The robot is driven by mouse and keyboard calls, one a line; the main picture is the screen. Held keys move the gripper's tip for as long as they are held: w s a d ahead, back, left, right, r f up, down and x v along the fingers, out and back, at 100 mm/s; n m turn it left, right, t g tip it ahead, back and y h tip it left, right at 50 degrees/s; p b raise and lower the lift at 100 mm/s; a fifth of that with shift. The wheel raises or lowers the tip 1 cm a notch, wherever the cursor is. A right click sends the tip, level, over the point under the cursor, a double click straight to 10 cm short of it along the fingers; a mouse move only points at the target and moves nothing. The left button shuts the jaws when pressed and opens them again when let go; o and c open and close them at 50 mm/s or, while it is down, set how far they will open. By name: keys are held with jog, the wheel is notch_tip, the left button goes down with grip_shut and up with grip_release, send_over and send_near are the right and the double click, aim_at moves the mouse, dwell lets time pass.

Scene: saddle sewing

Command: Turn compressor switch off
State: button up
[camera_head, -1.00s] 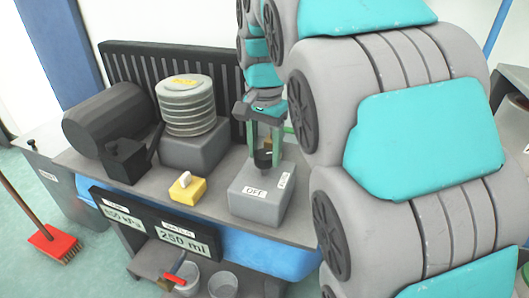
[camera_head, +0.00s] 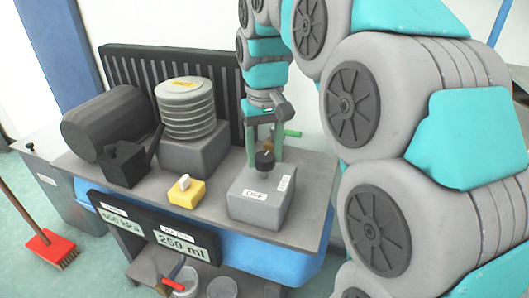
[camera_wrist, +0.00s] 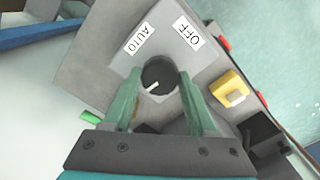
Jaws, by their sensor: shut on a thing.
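The compressor switch is a grey box (camera_head: 245,207) on the bench, with a round black knob (camera_head: 265,160) on top. In the wrist view, the knob (camera_wrist: 159,76) has a white mark on its lower-left side. The AUTO label (camera_wrist: 137,38) is at upper left of the knob and the OFF label (camera_wrist: 188,33) at upper right. The mark lies on the side away from OFF. My gripper (camera_wrist: 159,80) has its green fingers on either side of the knob, shut on it. In the head view my gripper (camera_head: 265,150) points down from above the box.
A yellow switch block (camera_head: 187,191) sits left of the grey box. A display panel (camera_head: 150,225) runs along the bench front. A red broom (camera_head: 52,249) stands on the floor.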

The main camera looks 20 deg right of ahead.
aim_at(265, 156)
jog(key=shift+n, duration=0.6)
jog(key=o, duration=1.4)
jog(key=shift+c, duration=0.2)
jog(key=shift+r, duration=0.1)
jog(key=shift+r, duration=3.8)
